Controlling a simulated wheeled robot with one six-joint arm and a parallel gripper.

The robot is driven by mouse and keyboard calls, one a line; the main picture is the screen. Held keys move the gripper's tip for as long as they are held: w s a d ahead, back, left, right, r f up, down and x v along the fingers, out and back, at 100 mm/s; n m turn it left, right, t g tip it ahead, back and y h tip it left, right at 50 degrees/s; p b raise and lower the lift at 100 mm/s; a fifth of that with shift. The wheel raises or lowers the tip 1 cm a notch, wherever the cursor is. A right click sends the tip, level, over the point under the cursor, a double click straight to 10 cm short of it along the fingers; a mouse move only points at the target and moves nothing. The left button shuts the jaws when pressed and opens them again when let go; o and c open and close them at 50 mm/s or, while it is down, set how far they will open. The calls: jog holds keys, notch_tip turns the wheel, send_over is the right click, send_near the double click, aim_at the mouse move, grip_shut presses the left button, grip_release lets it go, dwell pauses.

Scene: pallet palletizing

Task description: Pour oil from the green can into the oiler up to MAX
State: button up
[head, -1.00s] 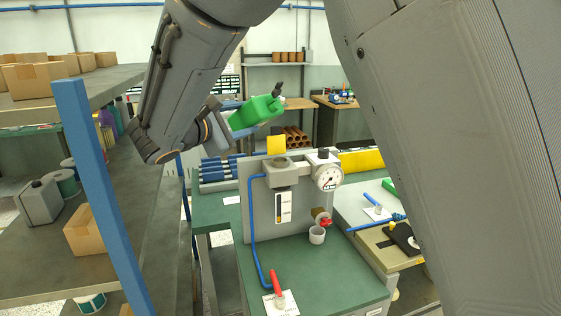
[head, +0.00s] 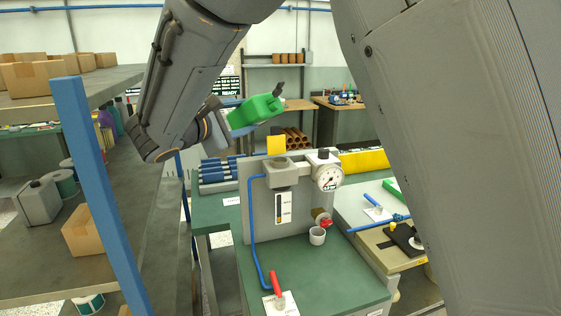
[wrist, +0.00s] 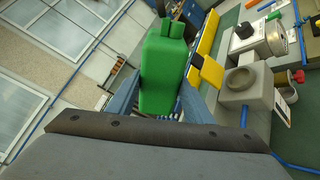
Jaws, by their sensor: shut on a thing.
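The green can (head: 252,112) is in the air in the head view, tilted with its dark spout end up and to the right. It is above and left of the oiler. My gripper (wrist: 167,108) is shut on the green can (wrist: 163,70), with a blue finger on each side of it in the wrist view. The oiler (head: 282,178) is a grey block with an open round cup on top and a level gauge (head: 283,208) on its front. Its cup (wrist: 240,80) shows right of the can in the wrist view. The oil level is too small to read.
A yellow plate (head: 276,145) stands behind the cup. A round dial (head: 328,177) is at its right. A blue pipe (head: 252,230) runs down to a red-handled valve (head: 276,284) on the green bench (head: 325,280). A blue shelf post (head: 98,190) stands at the left.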

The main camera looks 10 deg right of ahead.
jog(key=shift+r+m+b, duration=0.35)
jog(key=shift+m, duration=0.05)
dwell(1.0)
jog(key=shift+w+a+f+m+t+b, duration=0.15)
jog(key=shift+m+t+b, duration=0.15)
jog(key=shift+m+b, duration=0.65)
dwell(2.1)
jog(key=shift+r+b, duration=0.2)
jog(key=shift+b, duration=0.55)
dwell(1.9)
jog(key=n+p, duration=0.1)
jog(key=p, duration=0.2)
jog(key=shift+r, duration=0.2)
jog(key=n+p, duration=0.1)
jog(key=f+n+g+p, duration=0.1)
jog(key=n+p, duration=0.1)
jog(key=shift+s+d, duration=0.35)
jog(key=shift+s, duration=0.05)
jog(key=shift+r+n+p, duration=0.1)
jog(key=shift+n+p, duration=0.25)
jog(key=shift+p, duration=0.5)
jog(key=shift+f, duration=0.2)
